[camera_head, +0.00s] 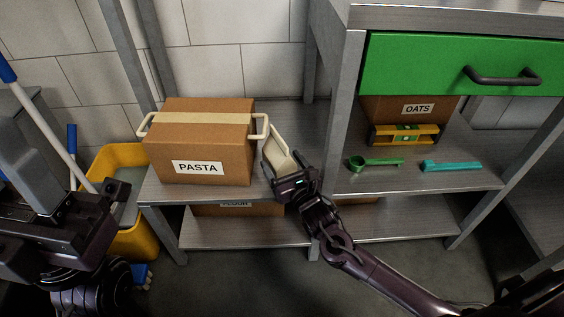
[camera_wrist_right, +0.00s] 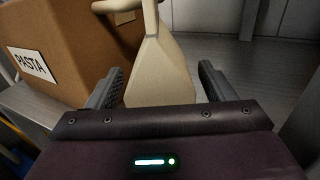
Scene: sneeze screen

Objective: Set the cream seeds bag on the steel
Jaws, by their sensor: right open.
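The cream seeds bag (camera_head: 278,148) is beside the right side of the PASTA box, over the steel shelf (camera_head: 312,128). It looks tilted, and I cannot tell whether its far end touches the steel. My right gripper (camera_head: 285,164) is open with the bag between its fingers. In the right wrist view the bag (camera_wrist_right: 162,72) lies between the two dark fingers (camera_wrist_right: 160,88), with a gap showing on the right side. No label on the bag is visible. My left gripper (camera_head: 105,190) is at the left edge, and its jaws are not clear.
The PASTA box (camera_head: 205,140) has cream handles, one close to the bag. A yellow bin (camera_head: 118,160) stands at left. At right are an OATS box (camera_head: 415,107), a level (camera_head: 404,134), a green scoop (camera_head: 378,162) and a teal tool (camera_head: 450,167). A post (camera_head: 342,100) stands right of my gripper.

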